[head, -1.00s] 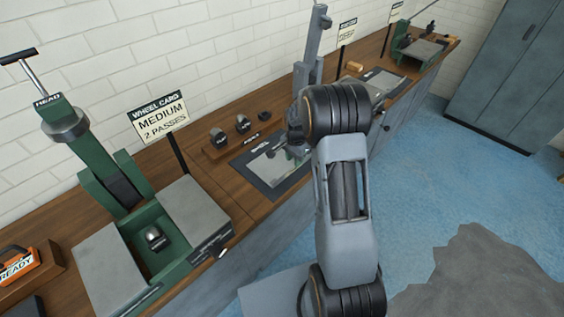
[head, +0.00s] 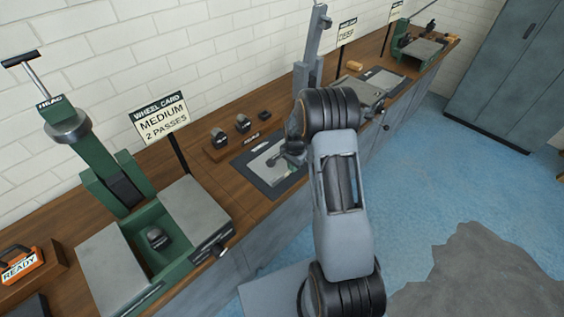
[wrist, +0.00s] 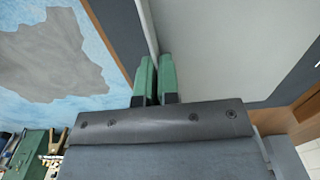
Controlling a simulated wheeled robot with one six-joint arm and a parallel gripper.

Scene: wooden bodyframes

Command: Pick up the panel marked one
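A pale grey panel (head: 266,163) lies on a dark mat on the wooden bench in the head view. I cannot read a number on it. A large pale grey flat surface, seemingly this panel, fills the upper right of the wrist view (wrist: 225,50). My gripper (wrist: 155,62) has two green fingers close together with a narrow gap. The surface's left edge runs down to the fingertips. Whether the fingers hold that edge is not clear. In the head view my arm partly hides the gripper at the panel's right side.
A green machine (head: 150,235) with a small dark block in it stands on the bench at left. A card reading "MEDIUM 2 PASSES" (head: 161,120) stands beside it. Small dark blocks (head: 242,124) sit behind the mat. Blue floor (head: 430,170) is open at right, before a grey cabinet (head: 510,80).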

